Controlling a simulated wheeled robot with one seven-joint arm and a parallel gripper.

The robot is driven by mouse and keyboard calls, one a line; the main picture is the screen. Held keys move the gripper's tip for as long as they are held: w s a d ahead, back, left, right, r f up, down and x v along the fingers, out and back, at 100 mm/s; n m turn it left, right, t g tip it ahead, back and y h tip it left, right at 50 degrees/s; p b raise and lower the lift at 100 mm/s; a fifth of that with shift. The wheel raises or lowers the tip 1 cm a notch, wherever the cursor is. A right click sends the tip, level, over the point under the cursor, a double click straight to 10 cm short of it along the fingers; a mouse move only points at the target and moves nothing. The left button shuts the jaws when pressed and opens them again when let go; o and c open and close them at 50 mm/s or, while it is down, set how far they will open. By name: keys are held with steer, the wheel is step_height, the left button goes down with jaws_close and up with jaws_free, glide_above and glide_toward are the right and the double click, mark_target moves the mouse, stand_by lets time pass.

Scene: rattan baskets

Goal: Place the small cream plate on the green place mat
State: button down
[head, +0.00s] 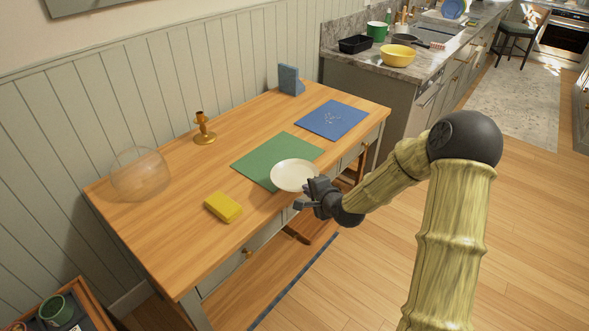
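The small cream plate (292,175) shows over the front right part of the green place mat (268,152), close to the table's front edge. I cannot tell whether it rests on the mat or is held just above it. My gripper (307,195) is at the plate's lower right rim, at the front edge of the table. One dark finger points left below the plate and another part meets the rim in the picture. Whether the fingers grip the rim is not clear.
On the wooden table (165,235) are a yellow sponge-like block (223,207), a brass candlestick (204,130), a clear glass dome (140,173), a blue mat (331,119) and a blue-grey bookend-like object (290,80). A counter (385,65) stands behind right. The table's front left is clear.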

steer(key=s+d+f+b, duration=0.2)
steer(key=s+f+b, duration=0.2)
steer(key=f, duration=0.3)
steer(key=s+d+f+b, duration=0.2)
steer(key=s+f+b, duration=0.3)
steer(key=f, duration=0.3)
steer(key=shift+d+f+m+h+b, duration=0.2)
steer(key=shift+d+m+h+b, duration=0.2)
steer(key=shift+b, duration=0.15)
steer(key=shift+s, duration=0.1)
steer(key=shift+a, duration=0.1)
